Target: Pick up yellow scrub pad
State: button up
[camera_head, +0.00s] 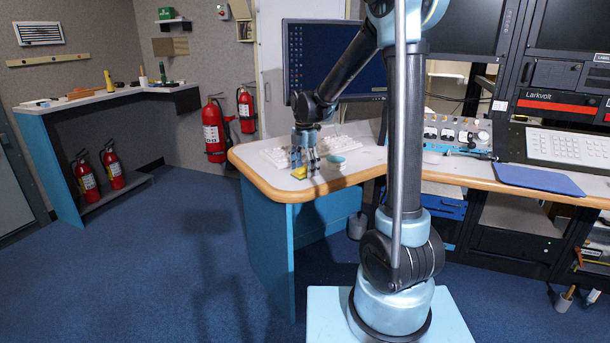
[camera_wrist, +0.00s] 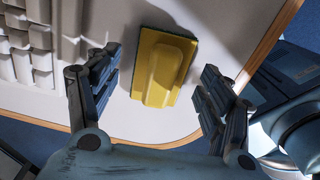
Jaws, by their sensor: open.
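The yellow scrub pad (camera_wrist: 165,65) lies on the white desk top between my open fingers in the wrist view. It has a raised grip along its middle and a dark edge underneath. In the head view the scrub pad (camera_head: 299,172) shows small near the rounded desk corner, partly behind my fingers. My gripper (camera_wrist: 155,95) is open and empty, with one finger on each side of the pad and apart from it. In the head view my gripper (camera_head: 305,165) points down over the desk corner. The exact height above the pad is hard to tell.
A white keyboard (camera_wrist: 30,45) lies left of the pad in the wrist view. The desk's wooden edge (camera_wrist: 262,40) runs close on the right. In the head view a teal round object (camera_head: 336,159) sits right of my gripper, and a monitor (camera_head: 325,60) stands behind.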

aim_at(304, 167)
jog(key=shift+f, duration=0.2)
jog(key=c, duration=1.1)
jog(key=shift+o, duration=0.2)
jog(key=shift+r, duration=0.1)
notch_tip(304, 167, up, 10)
jog(key=shift+f, duration=0.1)
